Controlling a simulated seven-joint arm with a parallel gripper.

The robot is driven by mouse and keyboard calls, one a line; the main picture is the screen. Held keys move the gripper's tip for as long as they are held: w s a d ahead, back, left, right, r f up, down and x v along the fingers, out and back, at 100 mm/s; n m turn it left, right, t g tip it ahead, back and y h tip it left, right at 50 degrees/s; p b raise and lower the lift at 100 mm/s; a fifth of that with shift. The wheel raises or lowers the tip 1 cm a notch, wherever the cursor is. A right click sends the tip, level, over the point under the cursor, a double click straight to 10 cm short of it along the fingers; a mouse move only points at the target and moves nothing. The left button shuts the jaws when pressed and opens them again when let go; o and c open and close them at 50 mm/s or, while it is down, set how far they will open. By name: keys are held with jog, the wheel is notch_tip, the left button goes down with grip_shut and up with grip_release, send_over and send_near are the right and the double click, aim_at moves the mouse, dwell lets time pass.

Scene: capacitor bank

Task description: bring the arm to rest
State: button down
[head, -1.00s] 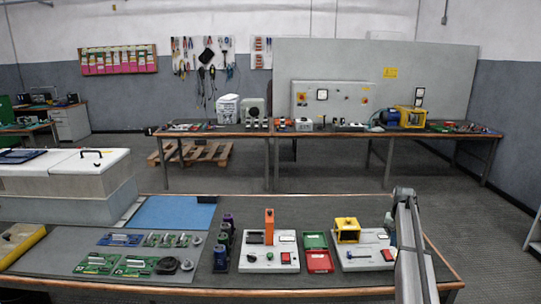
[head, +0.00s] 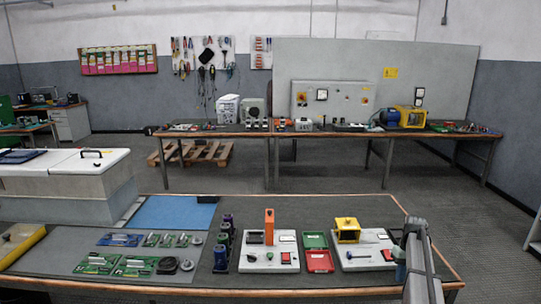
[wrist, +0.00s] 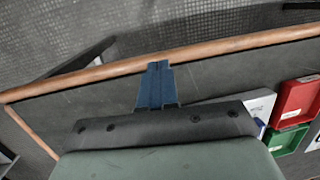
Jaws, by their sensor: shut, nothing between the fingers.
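In the wrist view my gripper (wrist: 158,68) has its two blue fingers closed together with nothing between them. The fingers point at the wooden edge of the bench, over bare grey bench top. In the head view my arm (head: 420,265) stands at the right end of the near bench (head: 370,206), to the right of the fixtures. The fingertips cannot be made out there.
Near my arm stand a white fixture with a yellow frame (head: 347,228), a red tray (head: 319,262) and a green tray (head: 315,240). A white fixture with an orange block (head: 269,225) stands further left. Several green boards (head: 133,266) lie at the left.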

jog(key=s+a+f+n+g, duration=0.1)
jog(key=s+a+f, duration=0.95)
jog(key=f, duration=0.25)
jog(key=s+a+f+g, duration=0.2)
jog(key=s+a+f, duration=0.8)
jog(key=s+f, duration=0.25)
jog(key=s+a+f, duration=0.3)
jog(key=s, duration=0.6)
jog(key=s+a+f+g+h, duration=0.1)
jog(key=s+a+f, duration=0.2)
jog(key=s, duration=0.6)
jog(key=s+a+f+m+g, duration=0.1)
jog(key=s+a+f, duration=0.3)
jog(key=s, duration=0.6)
